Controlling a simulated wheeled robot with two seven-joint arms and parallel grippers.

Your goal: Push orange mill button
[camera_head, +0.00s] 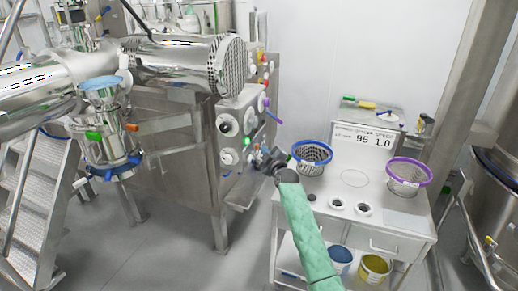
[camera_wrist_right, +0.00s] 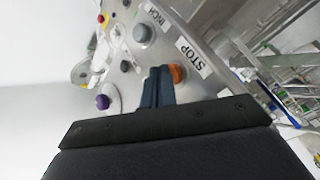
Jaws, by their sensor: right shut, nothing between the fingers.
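The orange button (camera_wrist_right: 177,73) sits on the metal control panel beside a STOP label (camera_wrist_right: 190,57) in the right wrist view. My right gripper (camera_wrist_right: 158,70) is shut and empty. Its dark fingertips are right beside the orange button and overlap its left edge in the picture; I cannot tell whether they touch it. In the head view my right gripper (camera_head: 262,157), on its green-sleeved arm, is at the lower part of the mill's control panel. The orange button is hard to make out there. My left gripper is not in view.
The panel also carries a purple button (camera_wrist_right: 102,102), a grey knob (camera_wrist_right: 143,34) and a red button (camera_wrist_right: 102,18). A cart (camera_head: 400,222) with a blue-rimmed basket (camera_head: 312,153) and a purple-rimmed basket (camera_head: 408,175) stands right of my gripper. Floor left of the cart is clear.

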